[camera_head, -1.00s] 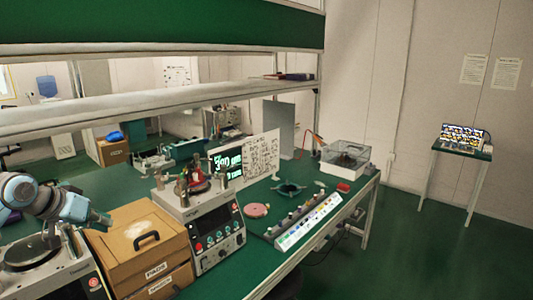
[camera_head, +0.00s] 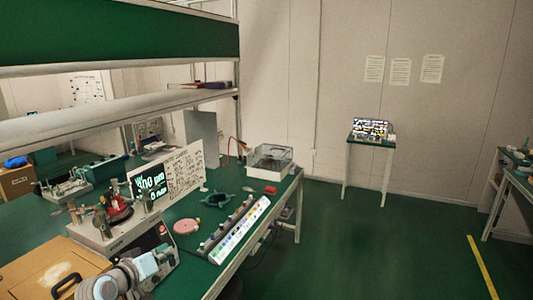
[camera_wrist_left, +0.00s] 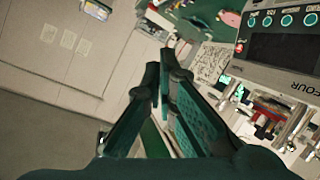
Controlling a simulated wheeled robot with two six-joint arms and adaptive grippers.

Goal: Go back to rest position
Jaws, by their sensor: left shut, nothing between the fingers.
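My left gripper (camera_head: 166,262) is low at the left of the head view, at the end of my left arm, in front of the lapping machine (camera_head: 112,225). In the left wrist view its dark fingers (camera_wrist_left: 163,75) are shut with nothing between them. The fingers point toward the bench and wall, clear of any object I can make out. My right gripper is in neither view.
A wooden box (camera_head: 30,278) stands beside the machine. The green bench holds a pink disc (camera_head: 186,226), a strip of coloured samples (camera_head: 240,232) and a clear-lidded box (camera_head: 270,158). A small table (camera_head: 371,143) stands by the wall. The floor (camera_head: 350,240) right of the bench is open.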

